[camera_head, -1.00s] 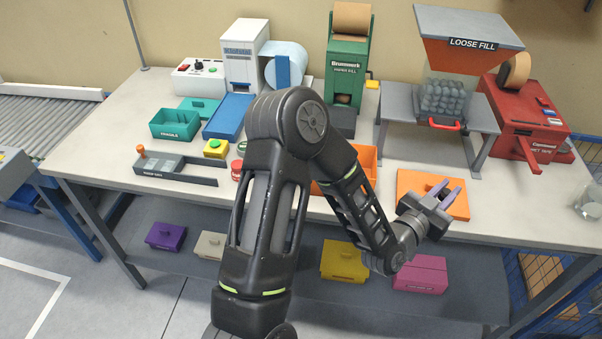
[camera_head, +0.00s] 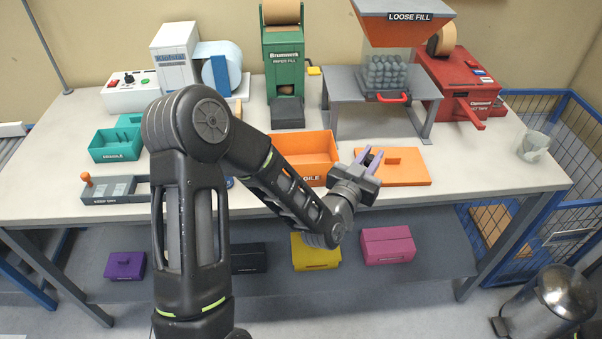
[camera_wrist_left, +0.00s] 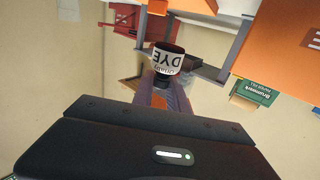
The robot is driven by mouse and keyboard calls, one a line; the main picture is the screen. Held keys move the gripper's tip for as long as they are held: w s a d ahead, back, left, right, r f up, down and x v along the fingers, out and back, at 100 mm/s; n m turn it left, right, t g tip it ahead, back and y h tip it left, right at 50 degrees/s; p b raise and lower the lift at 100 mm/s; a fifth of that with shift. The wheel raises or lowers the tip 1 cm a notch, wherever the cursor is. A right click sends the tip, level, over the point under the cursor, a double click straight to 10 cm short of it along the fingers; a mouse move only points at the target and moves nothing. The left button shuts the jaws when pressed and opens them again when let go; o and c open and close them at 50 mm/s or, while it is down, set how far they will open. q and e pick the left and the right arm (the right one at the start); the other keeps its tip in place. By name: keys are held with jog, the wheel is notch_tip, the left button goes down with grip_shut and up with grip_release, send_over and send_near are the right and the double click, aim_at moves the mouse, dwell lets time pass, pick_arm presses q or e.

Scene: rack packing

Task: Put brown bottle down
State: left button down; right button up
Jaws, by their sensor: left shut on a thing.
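My left gripper (camera_head: 371,160) is shut on the brown bottle (camera_wrist_left: 167,61), with its purple fingers around the neck end. In the left wrist view the bottle is dark, with a white label reading "DYE" upside down in the picture. In the head view only a small dark bit of it shows between the fingers. The gripper appears in front of the left part of an orange lid (camera_head: 408,166), right of an open orange box (camera_head: 301,143). Height above the table is hard to tell. My right gripper is not in view.
The white table (camera_head: 480,170) has free room right of the orange lid, up to a clear glass jar (camera_head: 532,146). Behind stand the loose fill hopper (camera_head: 405,22) on its grey stand, a red tape machine (camera_head: 462,88) and a green paper dispenser (camera_head: 284,60).

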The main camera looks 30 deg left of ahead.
pick_arm(q)
jog(key=s+a+r+n+y+b, duration=0.1)
jog(key=a+r+n+y+b, duration=0.1)
jog(key=a, duration=0.5)
jog(key=s+a+r+n+g+y+b, duration=0.1)
jog(key=s+a+r+y+b, duration=0.1)
jog(key=a+b, duration=0.5)
jog(key=s+a+r+n+g+y+b, duration=0.1)
jog(key=a+r+n+y+b, duration=0.1)
jog(key=a+r+y+b, duration=0.2)
jog(key=a+r+b, duration=0.1)
jog(key=a, duration=0.2)
jog(key=shift+s+a+n, duration=0.3)
jog(key=shift+a, duration=0.1)
notch_tip(320, 180, down, 6)
jog(key=b, duration=0.1)
jog(key=shift+f+b, duration=0.2)
jog(key=shift+b, duration=0.1)
jog(key=shift+f, duration=0.1)
jog(key=shift+f+b, duration=0.3)
jog(key=shift+f, duration=1.45)
